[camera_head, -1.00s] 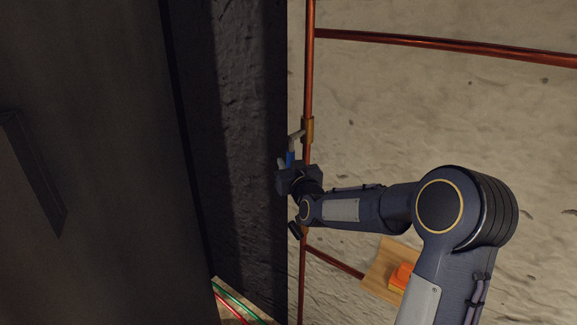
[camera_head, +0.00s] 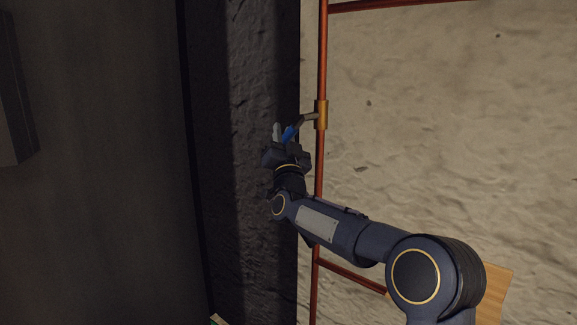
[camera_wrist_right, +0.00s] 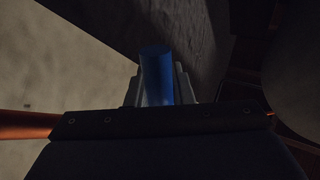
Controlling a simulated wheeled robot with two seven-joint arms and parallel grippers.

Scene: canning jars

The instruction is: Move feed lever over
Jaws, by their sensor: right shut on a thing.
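The feed lever has a blue handle (camera_head: 290,132) on a grey arm that joins a brass valve body (camera_head: 321,114) on the upright copper pipe. The lever points left and down from the valve in the head view. My right gripper (camera_head: 283,136) is shut on the blue handle, left of the pipe. In the right wrist view the blue handle (camera_wrist_right: 156,75) stands between the two grey fingers (camera_wrist_right: 160,88). The lower end of the handle is hidden by the gripper body. My left gripper is not in view.
The copper pipe (camera_head: 323,60) runs up the pale rough wall, with side pipes at top and bottom. A dark panel (camera_head: 95,190) fills the left side. A wooden board (camera_head: 495,290) shows partly behind my right arm. Open space lies before the wall.

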